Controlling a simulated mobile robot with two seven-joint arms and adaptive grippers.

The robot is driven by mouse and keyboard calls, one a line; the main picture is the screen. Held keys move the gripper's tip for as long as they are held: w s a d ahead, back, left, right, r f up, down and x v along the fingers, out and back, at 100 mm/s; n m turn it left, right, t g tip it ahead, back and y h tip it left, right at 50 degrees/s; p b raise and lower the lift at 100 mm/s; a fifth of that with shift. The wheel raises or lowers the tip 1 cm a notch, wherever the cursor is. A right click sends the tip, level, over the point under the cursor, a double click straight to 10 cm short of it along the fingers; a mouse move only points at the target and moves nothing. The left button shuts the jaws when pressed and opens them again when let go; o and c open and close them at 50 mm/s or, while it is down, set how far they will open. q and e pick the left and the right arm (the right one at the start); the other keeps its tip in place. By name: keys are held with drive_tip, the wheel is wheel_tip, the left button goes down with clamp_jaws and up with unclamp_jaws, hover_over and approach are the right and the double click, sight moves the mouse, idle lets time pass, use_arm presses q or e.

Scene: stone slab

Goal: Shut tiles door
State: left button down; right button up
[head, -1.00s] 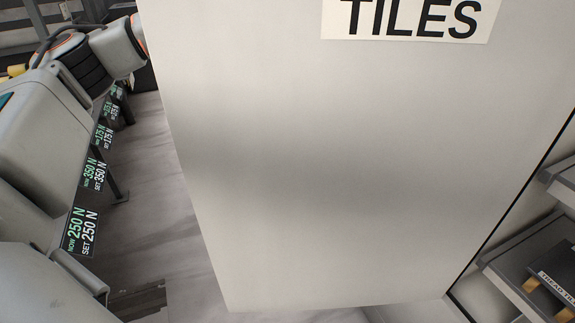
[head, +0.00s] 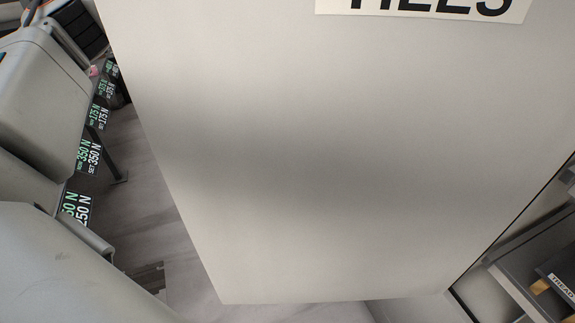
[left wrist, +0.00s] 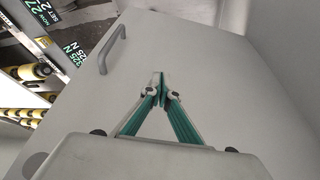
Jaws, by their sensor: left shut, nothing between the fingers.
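The tiles door (head: 330,170) is a large pale grey panel filling most of the head view. Its white label (head: 430,8) is cut off by the top edge. The door stands open, with shelves visible past its right edge. In the left wrist view, a pale panel (left wrist: 215,70) with a grey bar handle (left wrist: 112,48) lies ahead of my left gripper (left wrist: 159,80). The gripper is shut and empty, to the right of the handle and apart from it. I cannot tell whether its tips touch the panel. My right gripper is in neither view.
Dark shelves (head: 530,262) with a labelled box (head: 562,278) show at the right. Small force displays (head: 88,155) line the left side. Grey floor (head: 150,190) is clear between my left arm and the door. Racked yellow-and-black items (left wrist: 32,72) show in the left wrist view.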

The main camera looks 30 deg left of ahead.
sight(286, 169)
use_arm(q)
drive_tip(key=shift+s+d+f, duration=0.5)
drive_tip(key=shift+s+f, duration=0.4)
drive_tip(key=shift+s+d+f, duration=0.55)
drive_tip(key=shift+s+f, duration=0.3)
drive_tip(key=shift+f, duration=0.05)
drive_tip(key=shift+s+d+f, duration=0.5)
drive_tip(key=shift+s+f, duration=0.4)
drive_tip(key=shift+s, duration=0.1)
